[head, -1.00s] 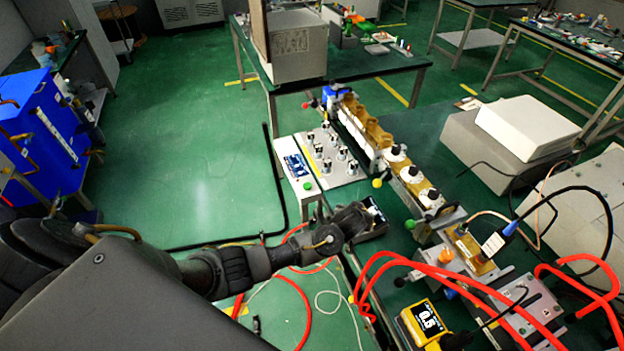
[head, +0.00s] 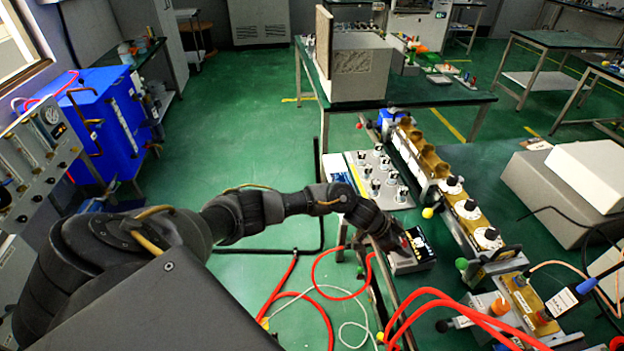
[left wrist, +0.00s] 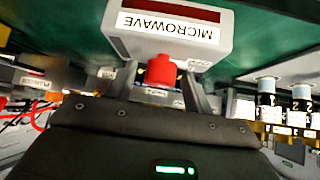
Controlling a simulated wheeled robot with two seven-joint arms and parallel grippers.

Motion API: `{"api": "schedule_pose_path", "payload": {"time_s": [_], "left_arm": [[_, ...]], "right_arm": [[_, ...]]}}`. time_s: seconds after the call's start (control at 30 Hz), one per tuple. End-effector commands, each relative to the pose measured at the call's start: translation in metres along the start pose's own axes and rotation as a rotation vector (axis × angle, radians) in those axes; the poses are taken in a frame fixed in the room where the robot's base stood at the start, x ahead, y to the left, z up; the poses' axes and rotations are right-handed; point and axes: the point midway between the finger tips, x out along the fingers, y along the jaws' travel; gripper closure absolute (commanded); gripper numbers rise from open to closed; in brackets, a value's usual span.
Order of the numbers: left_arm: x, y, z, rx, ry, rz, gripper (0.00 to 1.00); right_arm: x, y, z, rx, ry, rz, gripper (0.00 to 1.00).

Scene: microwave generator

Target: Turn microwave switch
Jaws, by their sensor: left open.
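The microwave unit is a small grey box with a dark top face (head: 416,249) near the left edge of the green table in the head view. In the left wrist view its grey face (left wrist: 186,47) carries an upside-down MICROWAVE label. A red switch (left wrist: 161,72) sticks out below that label. My left gripper (head: 396,238) is at the box in the head view. In the left wrist view the left gripper (left wrist: 160,84) is open, its fingers on either side of the red switch. I cannot tell whether they touch it. My right gripper is not in view.
A panel with several knobs (head: 377,178) lies just behind the box. A long brass waveguide bench (head: 440,185) stands to its right. Red hoses (head: 440,300) and a white cable hang or run near the table's front edge.

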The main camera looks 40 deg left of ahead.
Motion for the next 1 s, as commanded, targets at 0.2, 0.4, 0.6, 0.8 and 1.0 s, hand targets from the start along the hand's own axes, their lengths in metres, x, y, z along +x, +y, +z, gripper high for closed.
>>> {"api": "schedule_pose_path", "payload": {"time_s": [0.2,0.4,0.6,0.8,1.0], "left_arm": [[-0.025,-0.003,0.000,0.094,0.001,0.088,0.48],[-0.067,-0.006,0.000,0.093,0.002,0.087,0.48],[-0.110,-0.010,0.000,0.093,0.002,0.084,0.48],[-0.080,0.032,-0.002,0.137,0.076,0.047,0.48],[-0.064,0.069,-0.002,0.147,0.142,-0.028,0.48]], "right_arm": [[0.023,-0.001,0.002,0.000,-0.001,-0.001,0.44],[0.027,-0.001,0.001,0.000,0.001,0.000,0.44],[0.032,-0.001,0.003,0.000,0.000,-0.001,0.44],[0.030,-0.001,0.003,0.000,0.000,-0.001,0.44],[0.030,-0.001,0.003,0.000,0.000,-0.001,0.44]]}}
